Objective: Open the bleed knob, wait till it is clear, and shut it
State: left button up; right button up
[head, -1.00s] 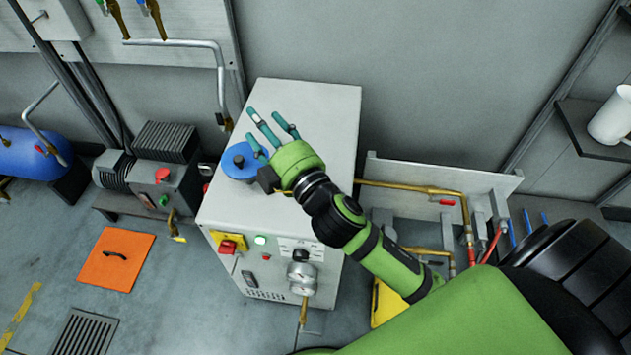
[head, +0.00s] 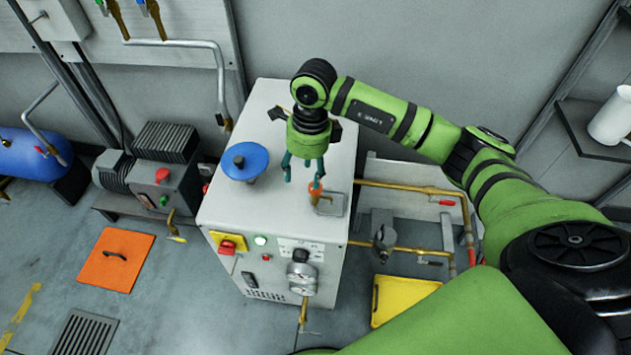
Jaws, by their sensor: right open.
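A small orange knob (head: 315,189) stands on top of the pale grey cabinet (head: 225,205), beside a small square metal frame (head: 331,204). I take it as the bleed knob. My right gripper (head: 303,177) points down over the cabinet top with its teal fingers spread, open and empty. One fingertip is right by the knob in the picture and partly covers it; I cannot tell whether they touch. My left gripper is not in view.
A blue disc (head: 247,160) with a black hub sits on the cabinet top, left of the gripper. The cabinet front carries a red switch (head: 228,246), a lit green lamp (head: 260,240) and a gauge (head: 299,277). Brass pipes (head: 410,187) run to the right.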

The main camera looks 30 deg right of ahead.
jog(key=shift+d+r+h, duration=0.2)
jog(key=shift+d+h, duration=0.3)
jog(key=shift+d, duration=0.65)
jog(key=shift+d+f, duration=0.15)
jog(key=shift+d, duration=0.1)
notch_tip(320, 180, down, 7)
jog(key=shift+r+p, duration=0.15)
jog(key=shift+p, duration=0.6)
grip_shut()
